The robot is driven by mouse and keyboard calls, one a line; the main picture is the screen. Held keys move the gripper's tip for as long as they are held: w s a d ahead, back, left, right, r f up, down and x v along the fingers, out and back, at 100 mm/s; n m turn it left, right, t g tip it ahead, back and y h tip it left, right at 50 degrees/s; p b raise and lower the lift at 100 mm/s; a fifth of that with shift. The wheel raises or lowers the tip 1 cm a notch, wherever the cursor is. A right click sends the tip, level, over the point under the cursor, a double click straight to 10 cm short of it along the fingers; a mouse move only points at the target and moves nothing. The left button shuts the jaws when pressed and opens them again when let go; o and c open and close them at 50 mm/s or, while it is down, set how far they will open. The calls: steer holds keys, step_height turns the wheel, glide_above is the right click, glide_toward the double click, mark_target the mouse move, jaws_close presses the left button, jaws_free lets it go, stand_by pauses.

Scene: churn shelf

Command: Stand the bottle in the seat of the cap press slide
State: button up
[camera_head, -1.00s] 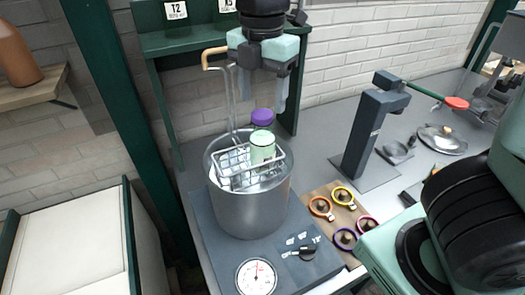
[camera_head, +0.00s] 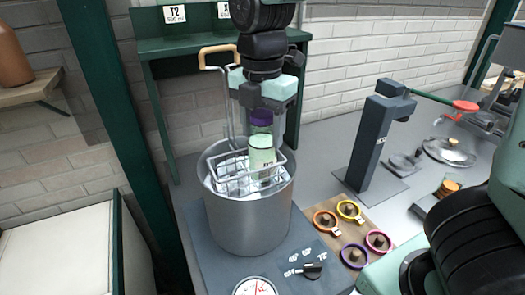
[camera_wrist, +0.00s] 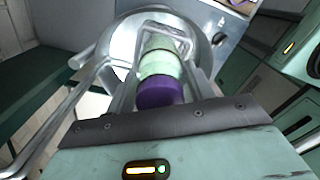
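The bottle, pale green with a purple cap (camera_head: 262,118), stands upright in the wire basket (camera_head: 283,158) inside the steel pot (camera_head: 248,222). Its lower part is hidden by the pot. My gripper (camera_head: 261,112) is directly above it, with its fingers down at the cap. In the wrist view the purple cap (camera_wrist: 160,92) lies close in front of my gripper, with the green body beyond it. Whether the fingers touch the cap is not clear. The dark upright press (camera_head: 375,140), with a red-tipped lever, stands on the bench to the right; a slide seat is not distinguishable.
A board with several coloured rings (camera_head: 350,228) lies right of the pot. A dial (camera_head: 256,289) and knob (camera_head: 312,270) sit in front. The basket's tall handle (camera_head: 222,90) rises beside my gripper. A green shelf frame (camera_head: 160,45) stands behind.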

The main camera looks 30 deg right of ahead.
mark_target(262, 113)
steer(key=shift+r+p, duration=0.65)
steer(key=shift+r, duration=0.2)
steer(key=c, duration=0.6)
steer(key=shift+r+p, duration=0.5)
steer(key=shift+r, duration=0.2)
steer(key=shift+c, duration=0.2)
steer(key=shift+r, duration=0.1)
